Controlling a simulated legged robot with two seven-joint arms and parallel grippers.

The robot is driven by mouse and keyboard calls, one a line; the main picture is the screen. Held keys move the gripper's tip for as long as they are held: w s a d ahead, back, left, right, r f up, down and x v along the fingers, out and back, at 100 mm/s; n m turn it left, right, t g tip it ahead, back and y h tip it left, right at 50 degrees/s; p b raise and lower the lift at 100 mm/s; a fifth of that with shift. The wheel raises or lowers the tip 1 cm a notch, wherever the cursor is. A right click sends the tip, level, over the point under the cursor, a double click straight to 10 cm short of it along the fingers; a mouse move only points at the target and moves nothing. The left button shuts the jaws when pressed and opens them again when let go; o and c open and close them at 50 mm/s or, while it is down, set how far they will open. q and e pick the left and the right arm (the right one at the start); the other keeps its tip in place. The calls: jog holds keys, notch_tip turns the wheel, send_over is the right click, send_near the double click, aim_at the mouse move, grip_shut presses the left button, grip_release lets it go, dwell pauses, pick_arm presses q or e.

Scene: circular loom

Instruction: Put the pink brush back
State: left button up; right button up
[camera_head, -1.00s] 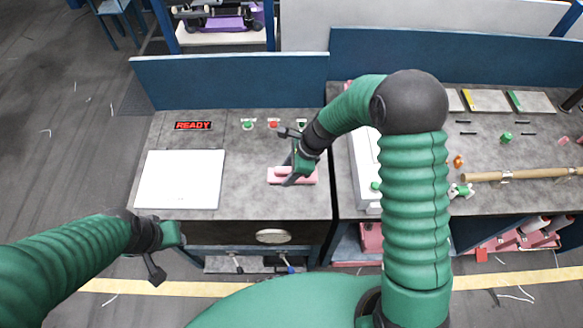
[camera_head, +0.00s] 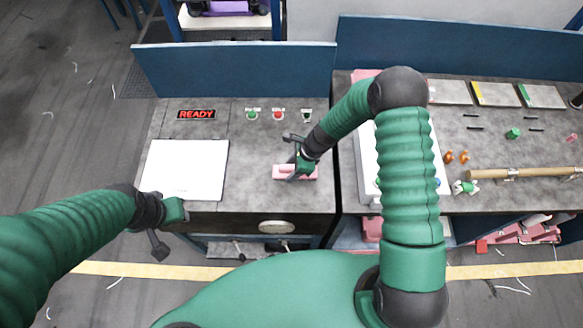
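The pink brush (camera_head: 308,174) lies on the grey bench top, right of the white panel and near the right end of this bench. My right gripper (camera_head: 297,171) is at the brush, pointing down over its middle. The gripper covers part of the brush, and I cannot tell whether its fingers are closed on it. My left gripper (camera_head: 176,212) hangs in front of the bench's front edge at the left, away from the brush. Its fingers are too small to read.
A white panel (camera_head: 185,170) lies on the left of the bench. A READY sign (camera_head: 196,114), a green button (camera_head: 251,115) and a red button (camera_head: 278,115) sit behind. A second bench at right holds a white tray (camera_head: 366,165) and a wooden rod (camera_head: 520,173).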

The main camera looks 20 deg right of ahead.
jog(key=o, duration=0.4)
jog(key=shift+s+d+r, duration=0.1)
jog(key=shift+s+d, duration=0.05)
jog(key=shift+s, duration=0.05)
